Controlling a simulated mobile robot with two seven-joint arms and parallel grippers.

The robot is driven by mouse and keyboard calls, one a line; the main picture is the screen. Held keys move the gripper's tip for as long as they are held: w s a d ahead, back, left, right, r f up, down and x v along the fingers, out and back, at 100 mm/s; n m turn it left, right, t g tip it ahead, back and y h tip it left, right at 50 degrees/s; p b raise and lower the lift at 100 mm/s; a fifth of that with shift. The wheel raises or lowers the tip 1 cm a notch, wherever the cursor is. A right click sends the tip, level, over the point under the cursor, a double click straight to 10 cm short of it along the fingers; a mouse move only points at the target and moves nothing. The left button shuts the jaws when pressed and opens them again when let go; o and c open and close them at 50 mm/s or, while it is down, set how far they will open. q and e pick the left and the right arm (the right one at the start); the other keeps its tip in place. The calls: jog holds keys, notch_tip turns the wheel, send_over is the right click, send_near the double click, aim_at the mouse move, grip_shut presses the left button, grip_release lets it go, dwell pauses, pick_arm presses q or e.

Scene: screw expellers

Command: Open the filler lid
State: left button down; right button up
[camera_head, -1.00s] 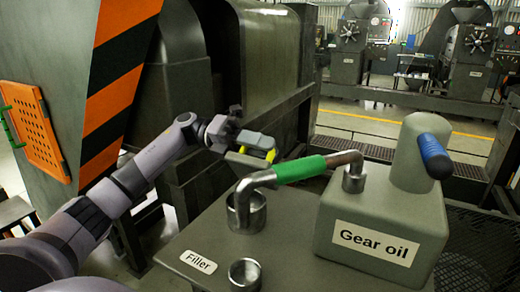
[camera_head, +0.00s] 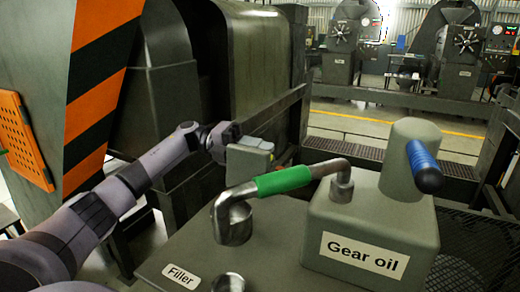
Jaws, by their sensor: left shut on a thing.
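The filler label (camera_head: 181,277) lies on the grey top at the lower front. Beside it stand a metal cup (camera_head: 228,283), cut off by the picture's bottom edge, and a larger round metal cup (camera_head: 235,232). A bent metal pipe with a green sleeve (camera_head: 284,181) runs from over the larger cup to the gear oil can (camera_head: 365,230). I cannot tell which part is the filler lid. My left gripper (camera_head: 268,156) is behind and left of the green sleeve. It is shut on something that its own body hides. My right gripper is not in view.
The gear oil can has a blue handle (camera_head: 423,165). A striped orange and black machine panel (camera_head: 98,92) stands at left, with a large dark housing (camera_head: 240,60) behind my left arm. A dark rail (camera_head: 395,103) crosses the back.

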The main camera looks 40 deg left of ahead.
pick_arm(q)
jog(key=shift+d+f, duration=0.15)
jog(key=shift+f, duration=0.55)
jog(key=c, duration=1.1)
grip_release()
jog(key=shift+r, duration=0.2)
jog(key=shift+a+r, duration=0.1)
jog(key=shift+a, duration=0.15)
jog(key=shift+b+v, duration=1)
jog(key=shift+v, duration=2.45)
